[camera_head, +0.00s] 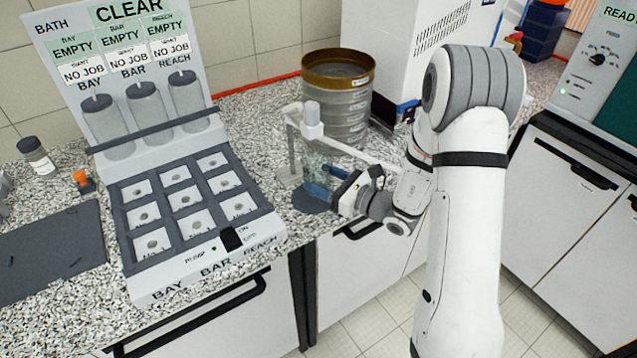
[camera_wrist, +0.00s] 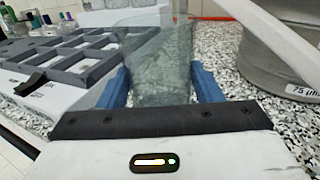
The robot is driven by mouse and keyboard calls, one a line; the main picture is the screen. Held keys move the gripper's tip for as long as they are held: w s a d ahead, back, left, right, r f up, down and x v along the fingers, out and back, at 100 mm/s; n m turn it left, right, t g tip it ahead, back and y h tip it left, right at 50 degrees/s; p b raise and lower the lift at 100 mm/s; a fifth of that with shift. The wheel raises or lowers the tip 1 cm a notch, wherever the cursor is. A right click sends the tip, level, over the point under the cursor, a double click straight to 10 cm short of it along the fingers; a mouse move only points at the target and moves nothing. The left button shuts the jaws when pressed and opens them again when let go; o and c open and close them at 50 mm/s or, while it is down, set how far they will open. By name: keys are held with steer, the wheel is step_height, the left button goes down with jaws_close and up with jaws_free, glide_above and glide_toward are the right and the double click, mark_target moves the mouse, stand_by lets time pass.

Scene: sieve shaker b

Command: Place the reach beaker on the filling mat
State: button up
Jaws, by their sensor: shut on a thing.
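The reach beaker is a clear glass vessel (camera_wrist: 163,62), upright between the blue fingers of my gripper (camera_wrist: 162,88) in the wrist view. The gripper is shut on it. In the head view my gripper (camera_head: 325,188) reaches in from the right, and the faint beaker (camera_head: 322,166) shows at its fingers. I cannot tell whether the beaker's base touches the mat. The mat is not visible in the wrist view.
A stack of metal sieves (camera_head: 338,98) stands just behind the spout stand and shows at the right in the wrist view (camera_wrist: 285,60). A bath rack with square compartments (camera_head: 180,205) is at left. A white arm of the stand (camera_head: 365,157) crosses near my gripper.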

steer(key=shift+x, duration=0.8)
steer(key=shift+f+p, duration=0.4)
steer(key=shift+f, duration=1.3)
steer(key=shift+f, duration=0.2)
steer(key=o, duration=1.1)
steer(key=shift+o, duration=0.2)
steer(key=shift+r, duration=0.1)
